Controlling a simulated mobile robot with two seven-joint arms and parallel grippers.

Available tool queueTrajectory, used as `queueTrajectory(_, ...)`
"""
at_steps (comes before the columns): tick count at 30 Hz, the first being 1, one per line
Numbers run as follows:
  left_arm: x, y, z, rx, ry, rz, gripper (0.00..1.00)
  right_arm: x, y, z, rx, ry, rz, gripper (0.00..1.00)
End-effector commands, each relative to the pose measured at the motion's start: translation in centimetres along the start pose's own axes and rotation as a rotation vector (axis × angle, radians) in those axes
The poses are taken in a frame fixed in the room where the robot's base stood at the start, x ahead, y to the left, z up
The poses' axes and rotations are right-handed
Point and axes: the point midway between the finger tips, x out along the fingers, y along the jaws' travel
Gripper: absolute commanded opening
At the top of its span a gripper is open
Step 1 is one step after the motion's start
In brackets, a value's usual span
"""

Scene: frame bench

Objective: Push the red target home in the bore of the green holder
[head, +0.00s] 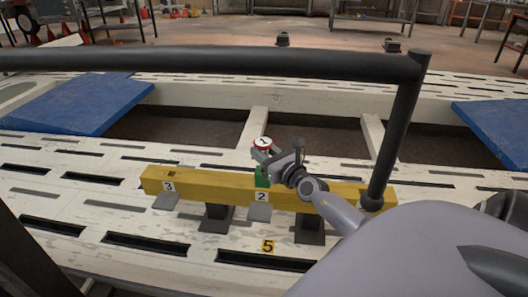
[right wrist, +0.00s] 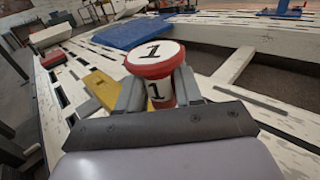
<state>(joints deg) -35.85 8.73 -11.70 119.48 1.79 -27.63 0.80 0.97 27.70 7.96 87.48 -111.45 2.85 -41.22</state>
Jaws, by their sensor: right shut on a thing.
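The red target (head: 262,143), with a white top marked 1, is near the middle of the head view. In the right wrist view the target (right wrist: 153,69) stands between the fingers, with a second 1 on its side. My right gripper (head: 268,157) is shut on it. The green holder (head: 262,181) shows as a small patch below the gripper, on the yellow beam. My gripper and wrist hide most of the holder and its bore, so I cannot tell whether the target's lower end is in the bore. My left gripper is not in view.
The yellow beam (head: 215,188) carries tags 3 and 2 and stands on dark feet over the slotted white frame. A dark tube (head: 210,62) crosses behind and comes down at the right. Blue plates (head: 85,103) lie to both sides.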

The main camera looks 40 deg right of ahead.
Motion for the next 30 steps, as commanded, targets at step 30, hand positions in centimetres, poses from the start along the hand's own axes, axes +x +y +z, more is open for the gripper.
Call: queueTrajectory(30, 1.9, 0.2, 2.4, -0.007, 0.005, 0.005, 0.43, 0.0, -0.1, -3.2, -0.001, 0.0, -0.001, 0.03)
